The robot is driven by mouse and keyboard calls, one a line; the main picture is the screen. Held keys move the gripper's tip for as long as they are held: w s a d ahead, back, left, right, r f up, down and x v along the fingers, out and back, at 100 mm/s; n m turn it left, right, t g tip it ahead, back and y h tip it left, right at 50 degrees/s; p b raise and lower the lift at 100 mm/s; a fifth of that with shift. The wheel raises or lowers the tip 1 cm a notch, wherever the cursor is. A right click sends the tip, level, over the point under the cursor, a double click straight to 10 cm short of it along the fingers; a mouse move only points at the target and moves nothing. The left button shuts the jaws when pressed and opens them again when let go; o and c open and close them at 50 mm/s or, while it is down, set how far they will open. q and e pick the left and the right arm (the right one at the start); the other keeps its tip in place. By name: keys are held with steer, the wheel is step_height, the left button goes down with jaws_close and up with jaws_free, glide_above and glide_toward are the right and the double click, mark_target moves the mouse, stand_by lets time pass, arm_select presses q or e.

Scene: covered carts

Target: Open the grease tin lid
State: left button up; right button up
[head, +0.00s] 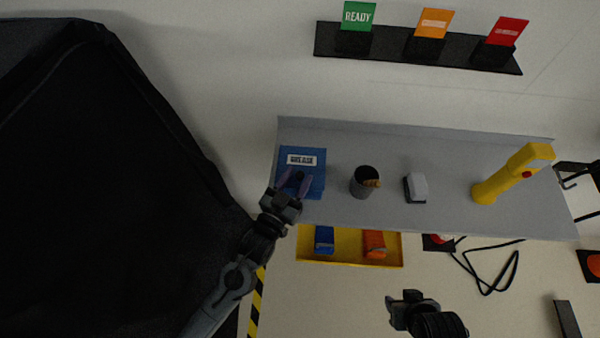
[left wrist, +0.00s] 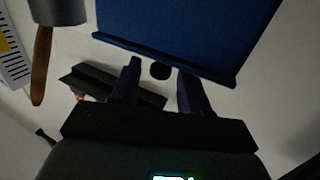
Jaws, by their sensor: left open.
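The grease tin (head: 315,165) is a blue box with a white GREASE label, at the left end of the grey shelf. Its lid looks shut in the head view. My left gripper (head: 296,180) is open over the front part of the tin, its fingers on either side of a small dark knob. In the left wrist view the open left gripper (left wrist: 157,70) has a dark round knob (left wrist: 160,71) between its fingertips, just below the lipped edge of a blue panel (left wrist: 185,30). Contact cannot be told. My right gripper (head: 412,299) is low in the head view, away from the shelf; its jaws are unclear.
On the grey shelf (head: 440,205) stand a dark cup (head: 362,185), a white-topped block (head: 418,186) and a yellow handheld tool (head: 510,175). A yellow tray (head: 346,247) with blue and orange items lies below. A large black covered shape (head: 100,180) fills the left side.

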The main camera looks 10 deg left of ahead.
arm_select(q)
steer(key=shift+x, duration=0.95)
steer(key=shift+c, duration=0.3)
jaws_close()
